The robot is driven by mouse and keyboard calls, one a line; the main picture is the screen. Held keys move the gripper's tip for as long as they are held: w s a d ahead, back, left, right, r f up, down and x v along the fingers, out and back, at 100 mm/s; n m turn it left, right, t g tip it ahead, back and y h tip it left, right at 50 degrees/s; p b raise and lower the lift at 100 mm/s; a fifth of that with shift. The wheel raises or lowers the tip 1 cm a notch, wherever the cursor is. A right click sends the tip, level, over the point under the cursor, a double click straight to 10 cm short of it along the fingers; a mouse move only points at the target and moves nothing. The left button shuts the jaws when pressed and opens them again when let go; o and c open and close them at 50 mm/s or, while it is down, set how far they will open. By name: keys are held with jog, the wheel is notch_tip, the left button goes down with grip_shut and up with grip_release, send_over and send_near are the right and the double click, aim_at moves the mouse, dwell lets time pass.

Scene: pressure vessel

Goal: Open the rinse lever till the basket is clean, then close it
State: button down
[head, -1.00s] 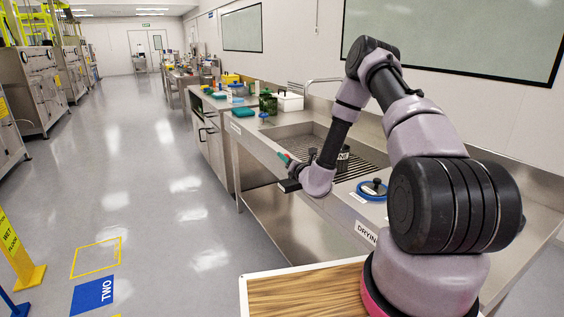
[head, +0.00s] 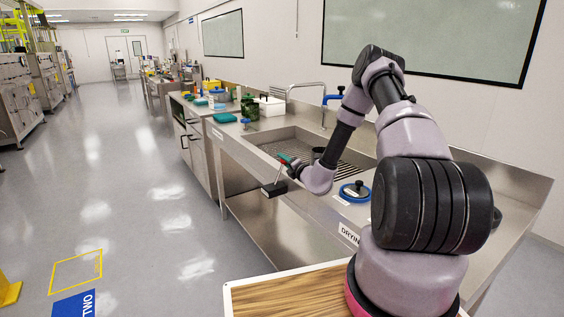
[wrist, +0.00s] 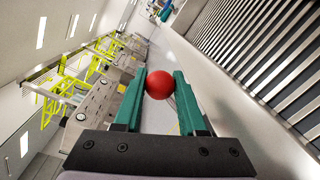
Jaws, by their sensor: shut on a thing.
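My gripper (head: 284,160) is at the front edge of the sink, its green fingers small in the head view. In the wrist view my gripper (wrist: 160,78) has a round red knob (wrist: 160,85) between its two green fingers and is shut on it. A dark round basket (head: 318,152) stands in the sink (head: 352,170), partly behind my forearm. Its contents and any water are not visible.
A blue-handled tap (head: 332,98) stands behind the sink. A blue ring with a black knob (head: 355,190) lies on the right counter. Green containers (head: 250,108) and a white box (head: 270,106) stand left of the sink.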

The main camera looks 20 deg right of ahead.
jog(key=shift+d+f, duration=0.15)
jog(key=shift+f, duration=0.1)
jog(key=shift+c, duration=2.4)
grip_release()
jog(key=shift+r, duration=0.1)
jog(key=v, duration=1)
jog(key=shift+s, duration=0.4)
jog(key=shift+d, duration=0.1)
